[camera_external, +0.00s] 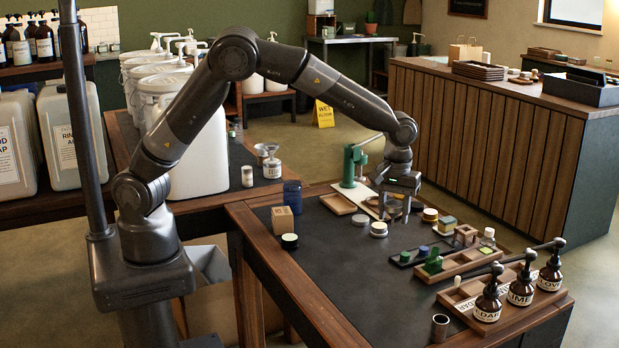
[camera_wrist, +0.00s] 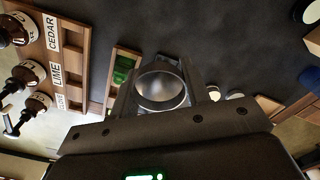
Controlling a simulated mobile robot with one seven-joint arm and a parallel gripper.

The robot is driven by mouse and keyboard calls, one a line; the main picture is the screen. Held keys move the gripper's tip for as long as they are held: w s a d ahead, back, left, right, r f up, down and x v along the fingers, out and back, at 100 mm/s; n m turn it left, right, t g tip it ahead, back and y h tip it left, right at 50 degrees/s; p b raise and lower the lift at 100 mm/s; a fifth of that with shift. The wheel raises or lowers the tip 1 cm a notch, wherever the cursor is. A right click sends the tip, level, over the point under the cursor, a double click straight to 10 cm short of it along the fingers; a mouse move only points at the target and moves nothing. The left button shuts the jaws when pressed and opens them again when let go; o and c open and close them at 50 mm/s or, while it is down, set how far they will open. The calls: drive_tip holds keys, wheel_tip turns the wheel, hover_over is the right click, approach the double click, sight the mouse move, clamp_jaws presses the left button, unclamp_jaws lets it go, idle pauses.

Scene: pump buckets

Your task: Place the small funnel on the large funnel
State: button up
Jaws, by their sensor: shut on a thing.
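My gripper (camera_external: 398,203) is over the dark work table, pointing down, with its jaws closed on a small metal funnel (camera_external: 393,210). In the wrist view the small funnel (camera_wrist: 162,88) shows as a shiny round metal mouth between the fingers of my gripper (camera_wrist: 163,82); its lower part is hidden. A larger metal funnel (camera_external: 271,150) appears to sit upright on a labelled bottle (camera_external: 272,168) on the back left table, well apart from my gripper.
Pump bottles (camera_external: 520,288) stand at the table's front right beside wooden trays (camera_external: 470,265). A green press (camera_external: 351,165) stands behind my gripper. White pump buckets (camera_external: 160,95) and a blue jar (camera_external: 292,195) are left.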

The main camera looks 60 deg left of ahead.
drive_tip(key=w+a+r+n, duration=0.2)
drive_tip(key=w+a, duration=0.2)
drive_tip(key=a, duration=0.8)
drive_tip(key=w+a+r+n, duration=0.1)
drive_tip(key=w+a+n, duration=0.2)
drive_tip(key=a, duration=0.9)
drive_tip(key=w+a+r+n, duration=0.2)
drive_tip(key=w+a, duration=0.2)
drive_tip(key=a, duration=0.9)
drive_tip(key=s+a+r+n, duration=0.2)
drive_tip(key=s+a+n, duration=0.1)
drive_tip(key=a, duration=1.4)
drive_tip(key=n, duration=0.3)
hover_over(271, 144)
drive_tip(key=f, duration=0.4)
drive_tip(key=shift+d+f, duration=0.15)
drive_tip(key=shift+d, duration=0.2)
drive_tip(key=shift+a+f, duration=0.35)
drive_tip(key=shift+f, duration=1.9)
